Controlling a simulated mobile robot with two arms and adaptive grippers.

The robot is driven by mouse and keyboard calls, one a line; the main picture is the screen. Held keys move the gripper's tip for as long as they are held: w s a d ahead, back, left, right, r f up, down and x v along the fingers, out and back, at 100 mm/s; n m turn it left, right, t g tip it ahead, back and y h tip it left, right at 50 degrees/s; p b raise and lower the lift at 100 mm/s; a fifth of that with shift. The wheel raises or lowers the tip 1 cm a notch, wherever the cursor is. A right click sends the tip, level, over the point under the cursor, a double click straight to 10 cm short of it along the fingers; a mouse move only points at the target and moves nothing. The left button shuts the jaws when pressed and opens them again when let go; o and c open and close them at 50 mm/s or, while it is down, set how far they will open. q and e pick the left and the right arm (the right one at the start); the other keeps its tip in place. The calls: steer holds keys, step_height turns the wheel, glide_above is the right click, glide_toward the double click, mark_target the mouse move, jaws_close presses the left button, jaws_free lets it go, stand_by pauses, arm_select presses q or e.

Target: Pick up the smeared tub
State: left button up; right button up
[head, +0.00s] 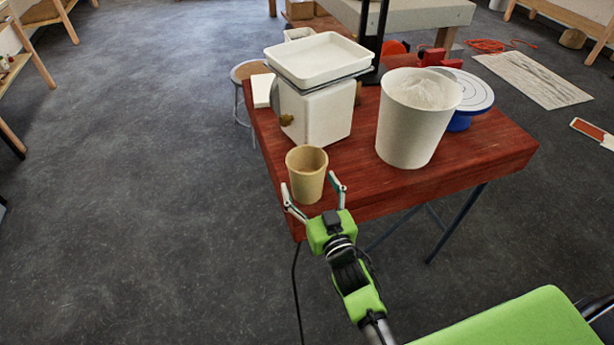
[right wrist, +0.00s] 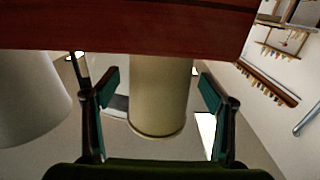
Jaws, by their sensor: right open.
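A small tan tub (head: 306,180) stands upright at the near left corner of the red wooden table (head: 475,165). I take it for the smeared tub, though no smear shows clearly at this size. My right gripper (head: 312,186) is open at the table's near edge, with one finger on each side of the tub. In the right wrist view, which is upside down, the tub (right wrist: 160,95) stands between the open fingers (right wrist: 158,92), with a visible gap on both sides. My left gripper is not in view.
A large white bucket (head: 410,130) with pale contents stands right of the tub. Behind the tub is a white scale (head: 318,112) with a tray (head: 318,58) on top. A blue-based turntable (head: 475,92) is at the right. Open floor lies left.

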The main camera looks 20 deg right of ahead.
steer(key=shift+w, duration=1.1)
steer(key=c, duration=1.5)
steer(key=shift+r, duration=0.1)
